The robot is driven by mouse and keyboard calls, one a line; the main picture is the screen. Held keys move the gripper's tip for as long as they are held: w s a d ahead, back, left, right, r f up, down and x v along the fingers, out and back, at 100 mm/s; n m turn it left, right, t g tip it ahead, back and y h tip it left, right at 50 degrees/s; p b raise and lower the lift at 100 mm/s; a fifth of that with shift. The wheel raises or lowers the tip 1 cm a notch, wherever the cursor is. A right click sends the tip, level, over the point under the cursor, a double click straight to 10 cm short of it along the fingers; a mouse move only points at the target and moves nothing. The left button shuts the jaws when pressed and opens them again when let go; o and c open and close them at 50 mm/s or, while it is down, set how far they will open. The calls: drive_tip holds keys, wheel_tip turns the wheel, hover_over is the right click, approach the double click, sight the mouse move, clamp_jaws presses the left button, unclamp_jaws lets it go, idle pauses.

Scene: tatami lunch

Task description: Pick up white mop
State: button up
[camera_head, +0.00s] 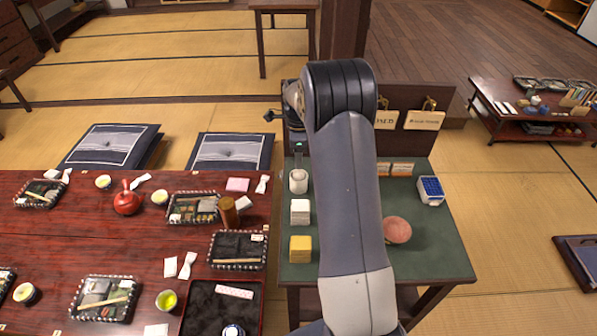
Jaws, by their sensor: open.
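I cannot make out a white mop in the head camera view. My own arm stands upright in the middle and covers part of the green-topped table (447,250) and whatever is behind it. My gripper is not clearly visible; the far part of the arm is mostly hidden behind its upper joint. Small white things on the green table are a white roll (298,181) and a white block-like stack (300,211), both left of my arm. Neither looks like a mop.
A yellow block (300,249), a round pinkish thing (397,230) and a blue-topped box (430,190) also stand on the green table. A red lunch table (60,245) fills the left. Cushions (230,152) lie behind it. Open tatami (520,215) lies to the right.

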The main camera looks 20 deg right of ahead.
drive_tip(key=shift+c, duration=0.3)
clamp_jaws()
